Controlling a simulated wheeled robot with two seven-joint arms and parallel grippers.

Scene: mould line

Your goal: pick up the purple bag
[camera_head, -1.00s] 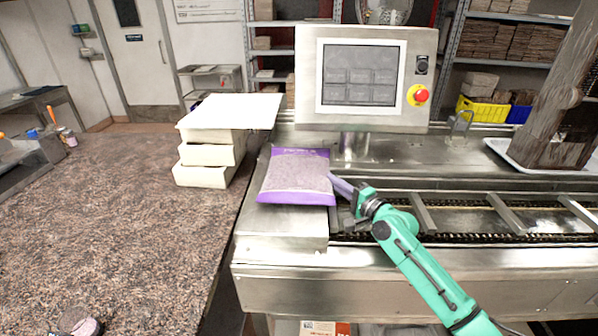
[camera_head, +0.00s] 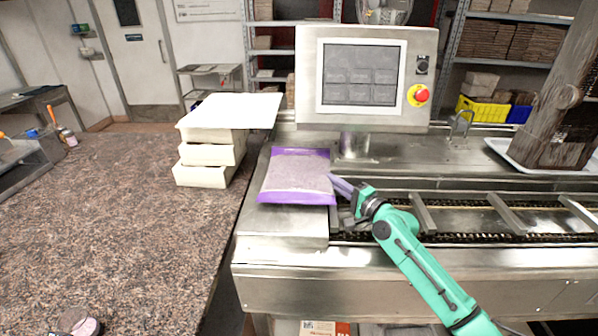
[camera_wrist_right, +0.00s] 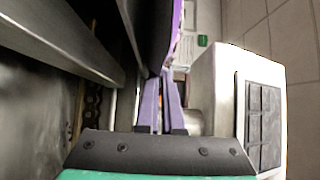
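The purple bag (camera_head: 297,172) lies flat on the steel ledge at the left end of the machine in the head view. It has a pale speckled middle and purple bands at its far and near ends. My right gripper (camera_head: 336,181) reaches in from the right, its fingertips at the bag's right edge. In the right wrist view the two light-purple fingers (camera_wrist_right: 163,82) are close together, with the bag's edge (camera_wrist_right: 178,22) at their tips; they look shut on it. The exact contact is partly hidden. My left gripper is not in view.
A control panel (camera_head: 362,78) with a red button stands behind the bag. Stacked pale blocks (camera_head: 208,155) stand to its left, on the speckled worktop (camera_head: 110,230). The chain conveyor (camera_head: 480,220) runs to the right. A white tray (camera_head: 510,155) sits at the far right.

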